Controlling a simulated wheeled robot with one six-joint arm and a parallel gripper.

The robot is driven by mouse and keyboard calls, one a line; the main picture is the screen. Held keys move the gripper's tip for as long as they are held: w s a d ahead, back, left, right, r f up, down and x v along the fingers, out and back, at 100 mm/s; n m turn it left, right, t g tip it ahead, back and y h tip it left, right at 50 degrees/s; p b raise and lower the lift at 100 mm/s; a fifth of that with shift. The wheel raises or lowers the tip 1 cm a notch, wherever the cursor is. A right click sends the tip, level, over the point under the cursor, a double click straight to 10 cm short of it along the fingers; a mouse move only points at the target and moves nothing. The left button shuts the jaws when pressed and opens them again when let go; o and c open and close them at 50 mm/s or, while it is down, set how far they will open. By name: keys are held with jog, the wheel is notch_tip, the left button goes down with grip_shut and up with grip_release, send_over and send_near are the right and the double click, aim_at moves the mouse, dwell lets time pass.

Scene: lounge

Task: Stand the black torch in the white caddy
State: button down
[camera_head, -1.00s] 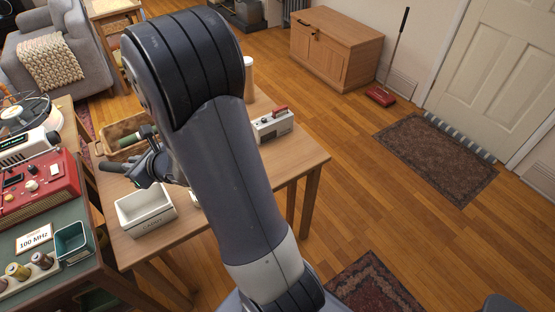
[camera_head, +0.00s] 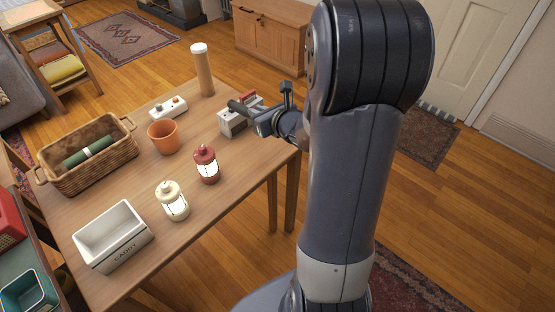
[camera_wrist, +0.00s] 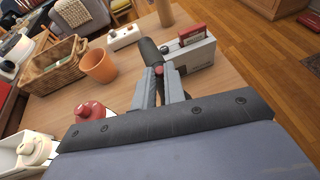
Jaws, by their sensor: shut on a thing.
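In the wrist view the caddy (camera_wrist: 8,160) shows only partly at the lower left.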

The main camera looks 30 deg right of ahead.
jog(key=shift+m+h, duration=0.5)
jog(key=shift+h, duration=0.1)
jog(key=d+f+b, duration=0.2)
jog(key=f, duration=0.2)
jog(key=s+d+f+b, duration=0.1)
jog(key=f+b, duration=0.1)
jog(key=f, duration=0.3)
jog(key=s+d+f+b, duration=0.1)
jog(key=d+f+b, duration=0.1)
jog(key=f+b, duration=0.1)
jog(key=shift+d+f, duration=0.35)
jog(key=shift+f, duration=0.45)
jog(key=shift+f+b, duration=0.2)
jog(key=shift+b, duration=0.1)
jog(key=c, duration=1.5)
grip_release()
jog(key=shift+r, duration=0.1)
